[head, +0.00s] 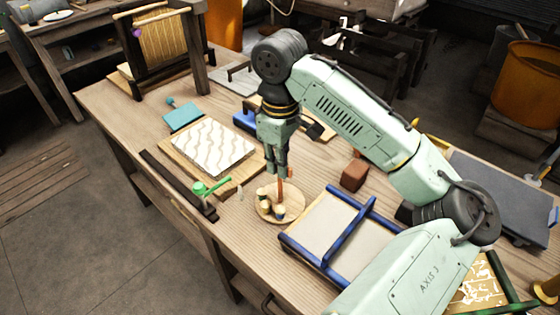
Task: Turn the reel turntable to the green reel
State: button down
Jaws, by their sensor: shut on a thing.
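The reel turntable (297,208) is a small round wooden disc on the bench, below my gripper. Small pale wooden reels and one with a dark blue band (279,211) stand on its near side. A thin orange-red upright post (281,190) rises from it. My gripper (277,173) points down over the disc and is shut on this post. I cannot make out a green reel on the disc; the reels are small and partly overlap the post's base.
A green-handled tool (210,188) and a wavy-patterned white board (208,146) lie to the left. A blue frame (334,246) is close on the right, with a red-brown block (354,174) behind it. A dark bar (178,185) lies along the bench's left edge.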

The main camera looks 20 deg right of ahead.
jog(key=c, duration=1.7)
grip_release()
notch_tip(320, 180, up, 12)
jog(key=shift+r, duration=0.1)
